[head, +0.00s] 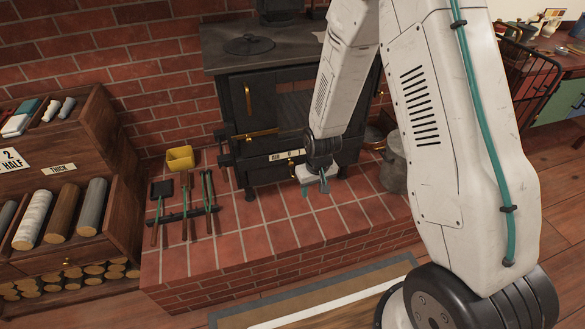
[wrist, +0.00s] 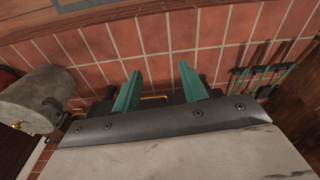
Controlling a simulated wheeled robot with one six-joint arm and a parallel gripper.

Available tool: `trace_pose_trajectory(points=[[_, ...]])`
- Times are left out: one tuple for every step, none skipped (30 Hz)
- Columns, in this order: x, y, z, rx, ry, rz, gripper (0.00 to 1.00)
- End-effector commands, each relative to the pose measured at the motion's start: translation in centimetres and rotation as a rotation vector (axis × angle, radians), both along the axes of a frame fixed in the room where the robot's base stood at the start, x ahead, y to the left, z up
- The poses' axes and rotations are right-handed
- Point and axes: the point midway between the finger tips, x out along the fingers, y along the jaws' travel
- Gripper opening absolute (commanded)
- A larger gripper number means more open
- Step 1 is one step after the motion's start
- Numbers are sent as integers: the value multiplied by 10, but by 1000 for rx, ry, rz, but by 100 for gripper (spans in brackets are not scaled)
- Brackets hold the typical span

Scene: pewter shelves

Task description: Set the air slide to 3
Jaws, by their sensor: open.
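The black stove (head: 262,120) stands on a raised brick hearth. A pale strip marked AIR (head: 287,155) is low on its front. A small brass piece (head: 292,166) shows just below the strip, beside my wrist; its setting is too small to read. My gripper (head: 316,189) is in front of the stove's lower right front, above the hearth, pointing down. In the wrist view its two teal fingers (wrist: 160,77) are spread apart with nothing held between them. A brass bar (wrist: 155,97) shows between and behind the fingers. I cannot tell whether it is the slide's handle.
Fire tools (head: 184,208) on a dark rack and a yellow box (head: 180,158) are on the hearth's left. A grey metal pot (head: 394,165) stands right of my gripper, also in the wrist view (wrist: 45,95). A log shelf (head: 65,262) is at left. The hearth's front is clear.

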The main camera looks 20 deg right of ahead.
Motion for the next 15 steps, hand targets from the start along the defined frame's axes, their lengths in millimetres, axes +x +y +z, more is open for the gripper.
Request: trace_pose_trajectory(points=[[8, 1, -30, -2, -33, 7, 43], [13, 2, -46, -2, -61, 9, 43], [22, 3, -65, -4, -106, 15, 43], [27, 3, -80, -4, -138, 18, 43], [32, 4, -94, -6, -174, 23, 43], [39, 4, -112, -9, -223, 29, 43], [44, 4, -126, -11, -263, 33, 43], [49, 5, -138, -13, -307, 38, 43], [54, 5, -155, -17, -366, 45, 43], [59, 5, -166, -21, -417, 50, 43], [63, 5, -177, -26, -470, 56, 43], [69, 5, -189, -32, -549, 63, 43], [74, 5, -195, -37, -610, 68, 43], [79, 4, -199, -43, -674, 74, 43], [85, 4, -201, -52, -760, 81, 43]])
